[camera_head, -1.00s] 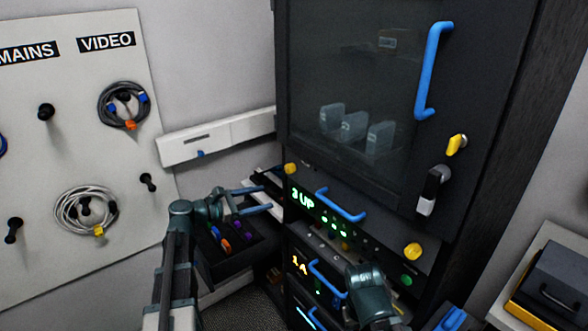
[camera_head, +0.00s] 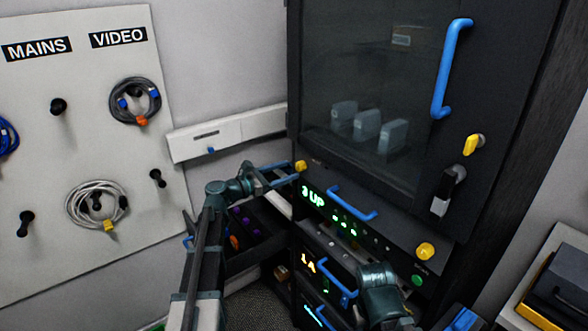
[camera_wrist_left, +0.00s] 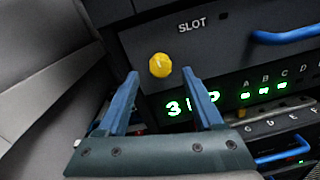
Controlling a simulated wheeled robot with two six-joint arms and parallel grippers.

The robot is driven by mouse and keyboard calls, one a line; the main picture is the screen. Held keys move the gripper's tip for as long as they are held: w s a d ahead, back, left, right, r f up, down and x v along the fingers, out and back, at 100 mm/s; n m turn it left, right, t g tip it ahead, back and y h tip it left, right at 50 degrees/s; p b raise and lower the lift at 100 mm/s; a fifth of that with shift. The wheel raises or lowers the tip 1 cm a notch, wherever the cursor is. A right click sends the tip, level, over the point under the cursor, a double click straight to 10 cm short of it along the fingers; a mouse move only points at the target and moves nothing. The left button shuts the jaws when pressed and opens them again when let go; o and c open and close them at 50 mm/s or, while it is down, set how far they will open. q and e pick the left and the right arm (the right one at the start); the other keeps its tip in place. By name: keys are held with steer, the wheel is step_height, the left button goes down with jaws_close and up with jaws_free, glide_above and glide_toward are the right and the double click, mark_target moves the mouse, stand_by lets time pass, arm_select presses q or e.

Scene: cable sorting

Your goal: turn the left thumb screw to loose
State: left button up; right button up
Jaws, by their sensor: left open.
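The left thumb screw (camera_head: 301,166) is a yellow knob at the upper left corner of the module with the green "3 UP" display. It also shows in the left wrist view (camera_wrist_left: 160,65), with a small mark on its face. My left gripper (camera_head: 284,174) is open, its blue fingers pointing at the screw. In the left wrist view the fingertips (camera_wrist_left: 160,74) stand on either side of the screw, just short of it or level with it; I cannot tell whether they touch. My right arm shows low in the head view, but its fingers cannot be made out clearly.
A second yellow thumb screw (camera_head: 425,251) is at the module's right end. A blue handle (camera_head: 352,204) crosses its front. The dark glass door (camera_head: 375,75) is above. A dark bin (camera_head: 255,250) sits below my left arm. A cable board (camera_head: 85,190) stands at left.

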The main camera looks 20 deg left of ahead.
mark_target(297, 167)
arm_select(q)
steer(key=shift+x, duration=1.75)
jaws_close()
